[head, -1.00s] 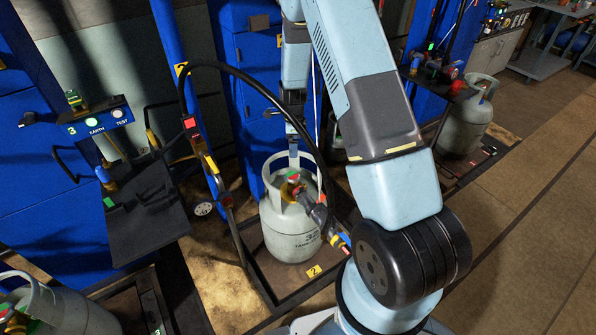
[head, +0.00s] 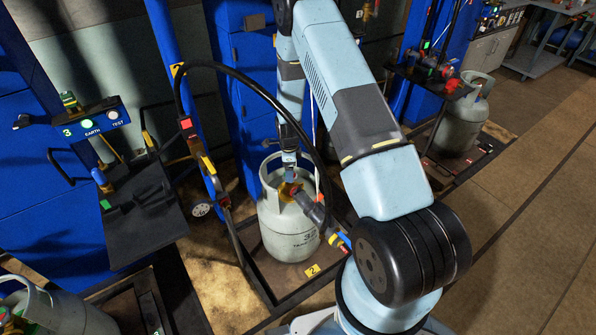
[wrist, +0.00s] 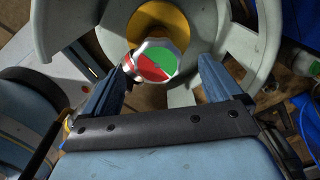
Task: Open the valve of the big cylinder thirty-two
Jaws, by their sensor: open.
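The big grey cylinder (head: 287,232), marked 32, stands upright on its dark platform, with a pale collar around its top. Its valve handwheel (wrist: 153,60) shows in the wrist view with a red, green and white face, above a yellow part (wrist: 158,22). My gripper (head: 290,188) points down into the collar and hides the handwheel in the head view. In the wrist view its two blue fingers (wrist: 162,68) are open, one on each side of the handwheel. The left finger is very close to it; I cannot tell if they touch. The right finger has a clear gap.
A black hose (head: 262,88) arches over the cylinder, and a connector (head: 325,222) sticks out at its right side. A control panel with a black shelf (head: 145,215) is at left. Other grey cylinders stand at right (head: 458,128) and lower left (head: 65,312).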

